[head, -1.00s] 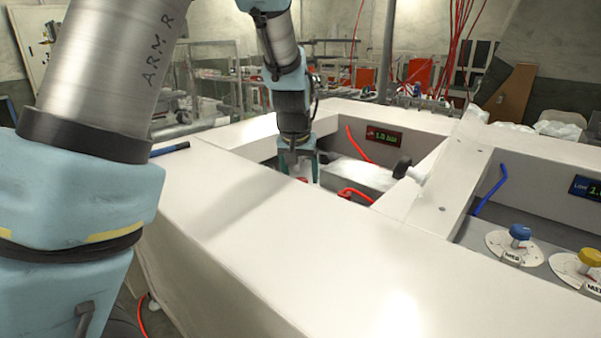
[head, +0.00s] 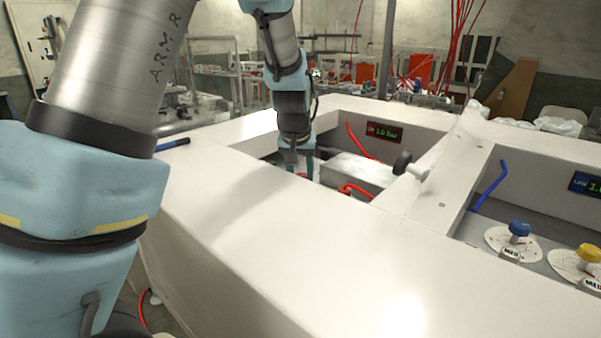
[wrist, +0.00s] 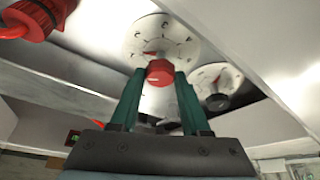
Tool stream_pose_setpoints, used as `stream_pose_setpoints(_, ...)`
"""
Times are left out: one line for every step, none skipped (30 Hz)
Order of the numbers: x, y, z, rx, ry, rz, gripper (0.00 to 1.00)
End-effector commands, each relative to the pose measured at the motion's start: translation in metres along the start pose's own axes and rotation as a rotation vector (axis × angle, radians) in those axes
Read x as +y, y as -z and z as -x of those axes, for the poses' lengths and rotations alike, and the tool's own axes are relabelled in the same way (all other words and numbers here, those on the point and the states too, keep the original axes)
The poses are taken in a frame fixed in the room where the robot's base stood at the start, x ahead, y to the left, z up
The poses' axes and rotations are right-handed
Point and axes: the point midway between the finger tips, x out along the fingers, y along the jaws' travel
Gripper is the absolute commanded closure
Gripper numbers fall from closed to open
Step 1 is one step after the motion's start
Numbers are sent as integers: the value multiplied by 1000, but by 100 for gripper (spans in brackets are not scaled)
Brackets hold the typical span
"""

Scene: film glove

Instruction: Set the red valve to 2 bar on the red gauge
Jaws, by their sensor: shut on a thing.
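The red valve (wrist: 160,73) is a round red knob on a white dial plate (wrist: 148,48) with markings. In the wrist view it sits between the fingertips of my gripper (wrist: 159,82), which is shut on it. In the head view my gripper (head: 302,170) reaches down into the left recess of the white bench, and only a bit of red shows between the fingers.
A red hose fitting (wrist: 38,16) is at upper left in the wrist view. Blue (head: 519,230) and yellow (head: 589,254) knobs sit in the right recess. White bench walls (head: 250,215) surround my gripper.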

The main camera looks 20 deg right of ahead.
Motion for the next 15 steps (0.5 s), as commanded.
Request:
stream_pose_setpoints(0, 0, 0, 0, 0, 0, 92)
stream_pose_setpoints(0, 0, 0, 0, 0, 0, 96)
stream_pose_setpoints(0, 0, 0, 0, 0, 0, 100)
stream_pose_setpoints(0, 0, 0, 0, 0, 0, 100)
stream_pose_setpoints(0, 0, 0, 0, 0, 0, 100)
stream_pose_setpoints(0, 0, 0, 0, 0, 0, 100)
stream_pose_setpoints(0, 0, 0, 0, 0, 0, 100)
stream_pose_setpoints(0, 0, 0, 0, 0, -1, 100)
stream_pose_setpoints(0, 0, 0, 0, -1, -2, 100)
stream_pose_setpoints(0, 0, 0, 0, -2, -4, 100)
stream_pose_setpoints(0, 0, -1, 1, -4, -7, 100)
stream_pose_setpoints(-1, 0, -1, 1, -6, -13, 100)
stream_pose_setpoints(-1, 0, -2, 2, -9, -19, 100)
stream_pose_setpoints(-1, 0, -2, 2, -12, -26, 100)
stream_pose_setpoints(-1, -1, -2, 2, -17, -37, 100)
